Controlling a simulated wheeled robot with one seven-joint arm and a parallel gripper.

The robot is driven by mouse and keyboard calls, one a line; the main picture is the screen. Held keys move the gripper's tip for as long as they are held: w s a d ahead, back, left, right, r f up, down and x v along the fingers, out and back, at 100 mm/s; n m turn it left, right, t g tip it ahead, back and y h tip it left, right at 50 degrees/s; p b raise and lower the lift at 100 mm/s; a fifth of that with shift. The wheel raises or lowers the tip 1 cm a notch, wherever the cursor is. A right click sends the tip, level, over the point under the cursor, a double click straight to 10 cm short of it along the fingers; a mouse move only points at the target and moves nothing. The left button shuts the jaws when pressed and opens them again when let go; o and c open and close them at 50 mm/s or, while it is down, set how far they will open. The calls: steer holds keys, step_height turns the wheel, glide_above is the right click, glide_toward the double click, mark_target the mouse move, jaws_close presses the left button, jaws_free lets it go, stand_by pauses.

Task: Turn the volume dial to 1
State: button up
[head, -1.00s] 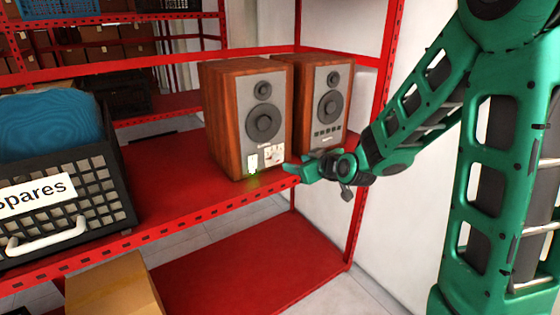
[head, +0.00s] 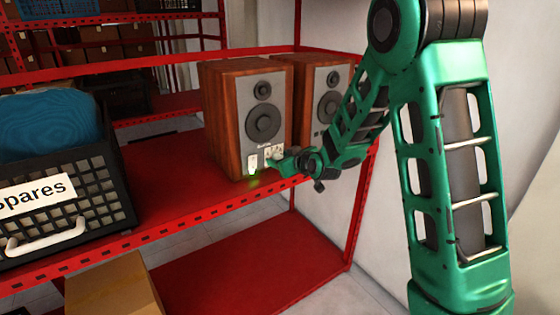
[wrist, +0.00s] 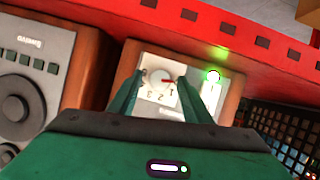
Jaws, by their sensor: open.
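The left wooden speaker (head: 222,120) stands on the red shelf, with a small white dial plate low on its grey front. In the wrist view the white round volume dial (wrist: 157,76) has a red pointer directed to the picture's right. Printed digits sit around it; I cannot tell the exact setting. My gripper (wrist: 162,82) is open, with one green finger on each side of the dial; contact is not clear. In the head view my gripper (head: 278,165) is at the speaker's lower front and partly hides the dial plate.
A switch with a green light (wrist: 212,77) is beside the dial. The second speaker (head: 310,80) stands at the right, partly behind my arm. A black "Spares" crate (head: 105,190) is at the left on the red shelf (head: 165,170). A cardboard box (head: 110,290) is below.

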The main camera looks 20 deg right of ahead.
steer(key=shift+w, duration=0.1)
steer(key=c, duration=1.1)
steer(key=shift+o, duration=0.2)
steer(key=shift+d, duration=0.1)
steer(key=shift+d+m+g+y, duration=0.3)
steer(key=shift+m+y, duration=0.4)
steer(key=shift+m, duration=0.4)
steer(key=shift+w+m+g+y, duration=0.1)
steer(key=shift+m+g+y, duration=0.2)
steer(key=shift+m+y, duration=1)
steer(key=shift+d+m, duration=0.1)
steer(key=shift+m, duration=0.2)
